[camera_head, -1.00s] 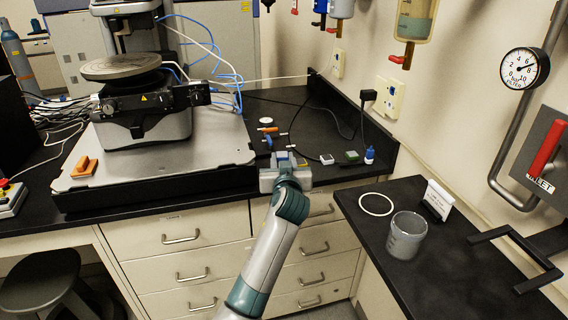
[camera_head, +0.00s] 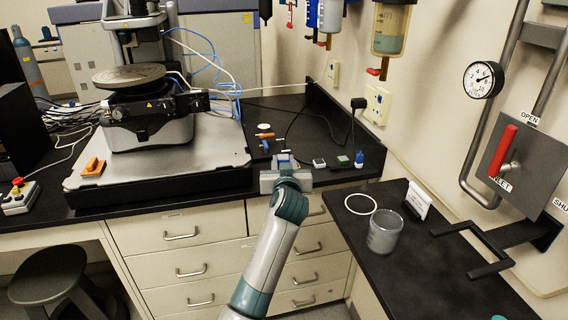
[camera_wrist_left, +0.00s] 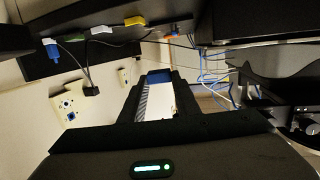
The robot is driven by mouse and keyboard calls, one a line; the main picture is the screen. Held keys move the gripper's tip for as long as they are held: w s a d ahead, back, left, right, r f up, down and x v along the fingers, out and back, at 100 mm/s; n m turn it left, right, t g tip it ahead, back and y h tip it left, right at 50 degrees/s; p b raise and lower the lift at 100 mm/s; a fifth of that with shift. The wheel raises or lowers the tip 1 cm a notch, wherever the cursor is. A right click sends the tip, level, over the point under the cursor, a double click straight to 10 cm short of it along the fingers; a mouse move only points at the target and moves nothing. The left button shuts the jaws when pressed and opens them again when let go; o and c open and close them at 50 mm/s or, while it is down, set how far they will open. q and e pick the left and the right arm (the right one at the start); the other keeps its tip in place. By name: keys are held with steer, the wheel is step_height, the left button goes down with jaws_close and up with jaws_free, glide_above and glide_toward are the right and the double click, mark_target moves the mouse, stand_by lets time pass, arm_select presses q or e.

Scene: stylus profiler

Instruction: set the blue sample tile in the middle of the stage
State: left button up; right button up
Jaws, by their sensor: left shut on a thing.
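The stage is the round grey disc (camera_head: 128,76) on top of the profiler at the back left. It looks bare. My left gripper (camera_head: 284,160) is at the bench's front edge, to the right of the profiler's base plate and well away from the stage. In the left wrist view its fingers are shut on the blue sample tile (camera_wrist_left: 158,76), which shows between the fingertips. In the head view the tile is mostly hidden by the gripper. My right gripper is not in view.
An orange block (camera_head: 94,167) sits on the base plate (camera_head: 200,158). A beaker (camera_head: 384,234) stands on the right-hand bench. Cables run behind the profiler.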

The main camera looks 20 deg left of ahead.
arm_select(q)
steer(key=o, duration=0.5)
steer(key=shift+c, duration=0.2)
jaws_close()
